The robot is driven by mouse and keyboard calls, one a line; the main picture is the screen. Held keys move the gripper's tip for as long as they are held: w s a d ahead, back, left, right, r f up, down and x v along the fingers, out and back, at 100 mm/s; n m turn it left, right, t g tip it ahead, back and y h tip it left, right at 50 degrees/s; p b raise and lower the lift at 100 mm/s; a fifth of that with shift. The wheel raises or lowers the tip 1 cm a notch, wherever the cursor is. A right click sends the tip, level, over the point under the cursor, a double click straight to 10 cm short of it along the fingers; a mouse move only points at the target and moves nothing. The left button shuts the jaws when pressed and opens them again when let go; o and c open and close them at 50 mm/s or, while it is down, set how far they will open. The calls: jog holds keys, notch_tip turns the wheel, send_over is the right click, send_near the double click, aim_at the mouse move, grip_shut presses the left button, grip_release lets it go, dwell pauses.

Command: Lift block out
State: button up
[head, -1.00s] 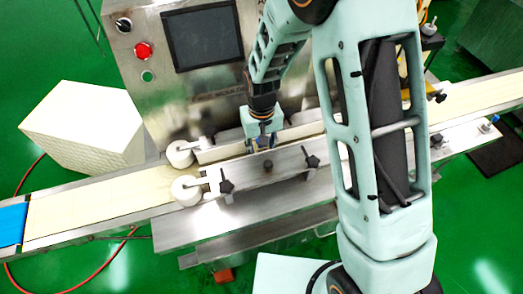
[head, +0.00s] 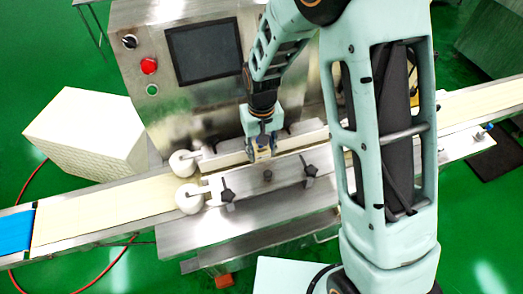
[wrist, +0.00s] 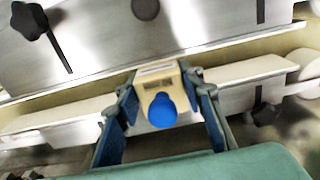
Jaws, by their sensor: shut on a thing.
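A small tan block (wrist: 150,76) with a round blue knob (wrist: 161,110) on top is between my two blue-padded fingers in the wrist view. My gripper (wrist: 157,84) is shut on its sides. In the head view my gripper (head: 262,148) hangs over the channel between the machine's guide rails, and the block (head: 263,153) shows pale between the fingertips. The block's lower end is seen against the rails, and its exact height above the belt cannot be told.
The steel encrusting machine (head: 190,105) with a dark screen stands behind. A guide plate with black knobs (head: 228,197) lies in front of the channel, white rollers (head: 188,198) to the left. The cream conveyor belt (head: 100,210) runs left; a white box (head: 88,135) stands behind it.

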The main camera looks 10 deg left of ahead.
jog(key=shift+r+p, duration=0.8)
jog(key=shift+r, duration=0.6)
